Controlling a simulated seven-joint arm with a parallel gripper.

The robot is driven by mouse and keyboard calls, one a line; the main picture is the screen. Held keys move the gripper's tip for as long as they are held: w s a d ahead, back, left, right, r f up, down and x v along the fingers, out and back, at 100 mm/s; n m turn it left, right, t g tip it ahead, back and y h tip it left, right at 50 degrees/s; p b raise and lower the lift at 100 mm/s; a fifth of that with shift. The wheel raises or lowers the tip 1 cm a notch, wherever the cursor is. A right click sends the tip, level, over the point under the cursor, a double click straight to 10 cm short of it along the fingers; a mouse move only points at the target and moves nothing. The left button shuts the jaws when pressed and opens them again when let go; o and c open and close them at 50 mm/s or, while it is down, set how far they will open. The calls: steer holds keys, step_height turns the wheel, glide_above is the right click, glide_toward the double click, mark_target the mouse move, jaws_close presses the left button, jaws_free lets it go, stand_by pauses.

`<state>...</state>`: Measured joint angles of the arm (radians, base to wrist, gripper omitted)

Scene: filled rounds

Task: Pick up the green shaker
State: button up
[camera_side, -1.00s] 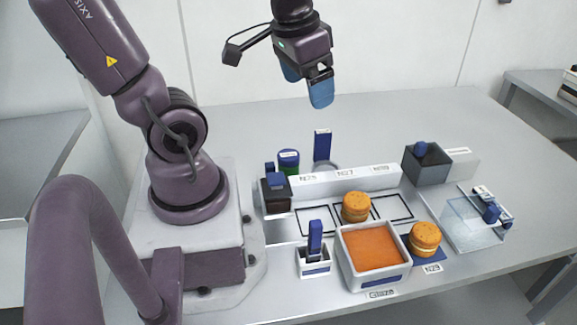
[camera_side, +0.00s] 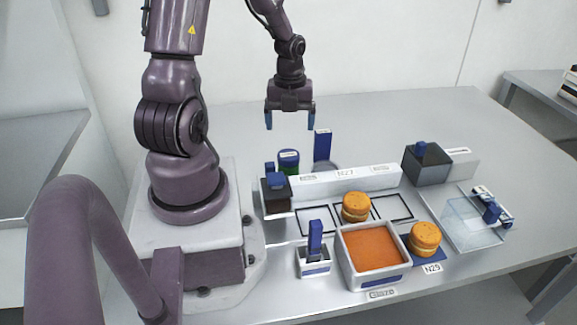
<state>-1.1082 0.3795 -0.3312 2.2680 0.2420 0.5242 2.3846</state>
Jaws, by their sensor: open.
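The green shaker (camera_side: 289,168) stands behind the left end of the white labelled ledge. Its blue cap (camera_side: 288,156) and a strip of green body show; its lower part is hidden behind the ledge and a dark container. My gripper (camera_side: 290,121) is above and behind the shaker in the picture, pointing down. Its two blue fingers are spread wide with nothing between them. A gap separates the fingertips from the shaker's cap.
A dark container with a blue handle (camera_side: 276,181) stands just left of the shaker. A tall blue upright handle (camera_side: 322,146) stands to its right. The white ledge (camera_side: 345,181), round orange-brown filled rounds (camera_side: 356,207) and an orange-filled tray (camera_side: 347,233) lie in front.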

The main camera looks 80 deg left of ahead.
mark_target(290, 153)
step_height(290, 153, down, 8)
steer(key=shift+d+r, duration=0.1)
steer(key=shift+r, duration=0.05)
steer(key=shift+s+d+f, duration=0.1)
steer(key=shift+f, duration=1.25)
steer(key=shift+s+d+f, duration=0.1)
steer(key=shift+f, duration=1.2)
steer(key=c, duration=1.1)
steer(key=shift+o, duration=0.2)
steer(key=shift+r, duration=0.1)
